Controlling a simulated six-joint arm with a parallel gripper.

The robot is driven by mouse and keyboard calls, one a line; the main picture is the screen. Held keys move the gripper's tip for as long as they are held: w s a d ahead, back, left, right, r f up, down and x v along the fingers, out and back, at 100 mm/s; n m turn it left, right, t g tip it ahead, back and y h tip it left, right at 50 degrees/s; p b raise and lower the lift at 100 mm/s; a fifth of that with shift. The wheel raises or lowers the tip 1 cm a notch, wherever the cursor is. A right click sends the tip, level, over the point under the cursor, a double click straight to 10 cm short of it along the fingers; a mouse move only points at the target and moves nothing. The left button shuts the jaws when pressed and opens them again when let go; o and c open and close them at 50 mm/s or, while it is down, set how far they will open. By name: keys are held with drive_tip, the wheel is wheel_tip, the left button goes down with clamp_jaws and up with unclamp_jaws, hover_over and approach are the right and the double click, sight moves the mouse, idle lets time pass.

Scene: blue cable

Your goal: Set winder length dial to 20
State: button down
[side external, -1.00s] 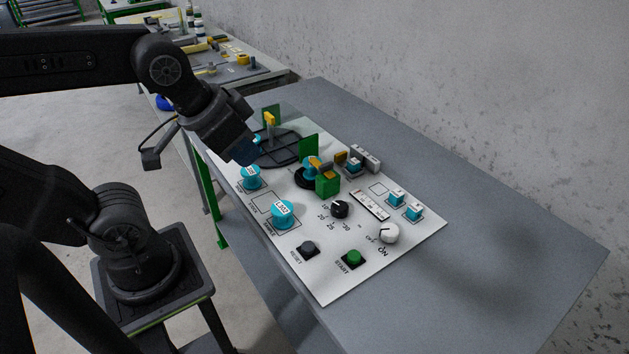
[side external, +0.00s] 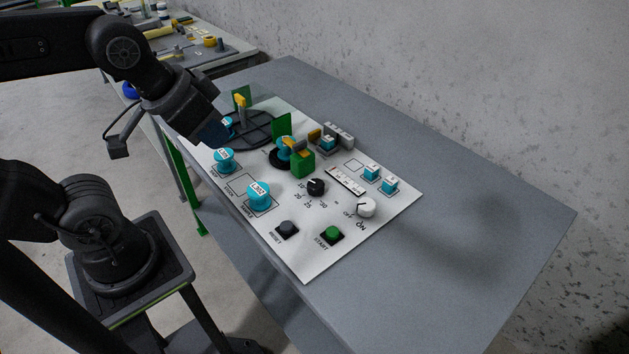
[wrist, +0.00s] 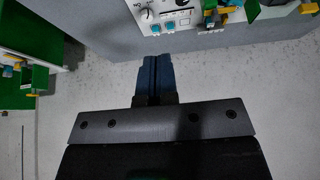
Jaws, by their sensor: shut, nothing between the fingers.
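The winder length dial (side external: 316,187) is a small black knob near the middle of the white control panel (side external: 304,265). Printed numbers, among them 10, 20, 25 and 30, lie along its left and front side. Its pointer setting is too small to read surely. My gripper (side external: 214,132) is above the left edge of the panel, well to the left of the dial and apart from it. In the wrist view, my gripper (wrist: 155,60) is shut and empty, its dark blue fingers together. The panel (wrist: 203,22) shows only partly along the top there.
A white ON/OFF knob (side external: 366,207), a green START button (side external: 332,234) and a black RESET button (side external: 287,230) are near the dial. Cyan spools (side external: 259,195), green blocks (side external: 302,163) and a black winder disc (side external: 258,130) stand up. The grey tabletop (side external: 470,235) is clear at right.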

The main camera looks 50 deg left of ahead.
sight(316, 183)
idle(0.3)
